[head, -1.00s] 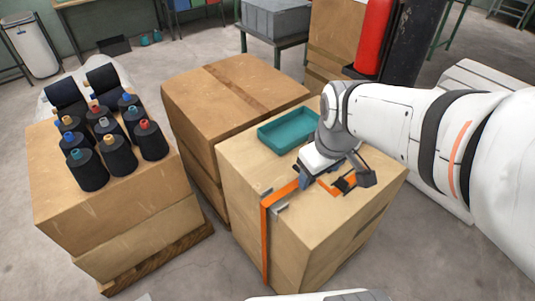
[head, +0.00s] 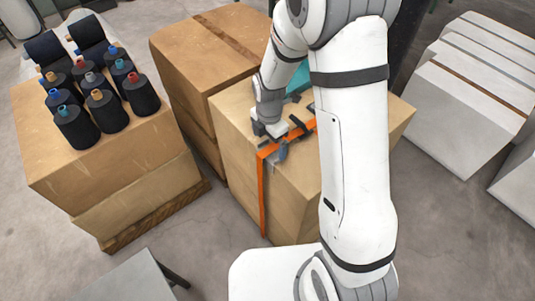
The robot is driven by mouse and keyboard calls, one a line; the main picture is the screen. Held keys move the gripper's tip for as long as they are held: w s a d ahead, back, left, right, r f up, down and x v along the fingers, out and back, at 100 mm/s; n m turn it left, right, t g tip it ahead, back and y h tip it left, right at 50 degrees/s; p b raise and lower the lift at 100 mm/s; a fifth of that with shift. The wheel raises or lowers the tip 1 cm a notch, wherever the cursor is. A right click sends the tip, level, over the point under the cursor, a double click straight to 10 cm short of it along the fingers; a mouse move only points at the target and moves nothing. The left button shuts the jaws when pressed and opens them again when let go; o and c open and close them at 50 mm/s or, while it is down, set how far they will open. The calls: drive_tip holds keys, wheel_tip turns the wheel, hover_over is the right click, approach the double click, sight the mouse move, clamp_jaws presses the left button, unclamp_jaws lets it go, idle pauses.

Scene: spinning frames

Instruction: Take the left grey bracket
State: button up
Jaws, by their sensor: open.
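Grey bracket metal (head: 270,164) shows at the front top edge of a carton, by the bend of an orange strap (head: 262,190). The parts there are small and overlap, so I cannot tell a left bracket from a right one. My gripper (head: 284,136) is low over the carton top, just behind the strap's bend and close to the bracket. Its jaws are open, with no object seen held. Its fingertips are partly lost among the dark pieces, and I cannot tell whether they touch anything.
The strapped carton (head: 235,150) stands right of another carton (head: 190,60). A teal tray (head: 300,80) lies behind my gripper, mostly hidden by my arm. Black thread cones (head: 105,110) stand on a carton at left. White slabs (head: 465,110) lie at right; grey floor is open in front.

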sight(269, 154)
drive_tip(key=shift+w+d+f+p, duration=0.1)
drive_tip(key=shift+w+f+p, duration=0.15)
drive_tip(key=shift+f, duration=1.1)
drive_tip(key=shift+w+f+p, duration=0.1)
drive_tip(key=shift+f+p, duration=0.2)
drive_tip(key=shift+f, duration=1)
drive_tip(key=c, duration=0.9)
